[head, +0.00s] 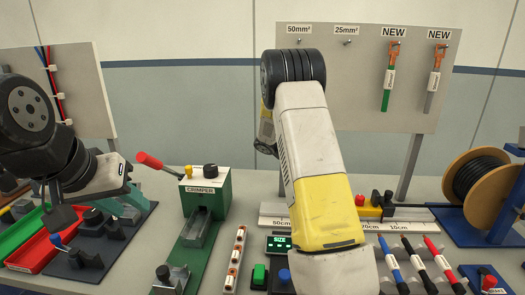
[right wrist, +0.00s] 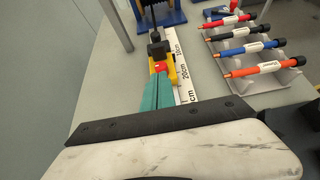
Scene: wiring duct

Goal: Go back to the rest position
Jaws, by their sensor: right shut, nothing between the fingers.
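My left gripper (head: 118,207) is at the left of the head view, above the dark blue fixture (head: 112,245) and next to the red tray. Its teal finger part is mostly hidden by its own body, so its opening does not show. My right arm fills the middle of the head view and hides its own gripper there. In the right wrist view my right gripper (right wrist: 157,92) shows its teal fingers together with nothing between them. They are above the white ruler strip (right wrist: 189,83), close to a yellow and red tool (right wrist: 160,66) on it.
A green crimper (head: 208,192) stands between my arms. A board (head: 345,95) with hanging NEW cables stands behind. Red and green trays (head: 35,253) are at left. Bare grey table shows left of the ruler.

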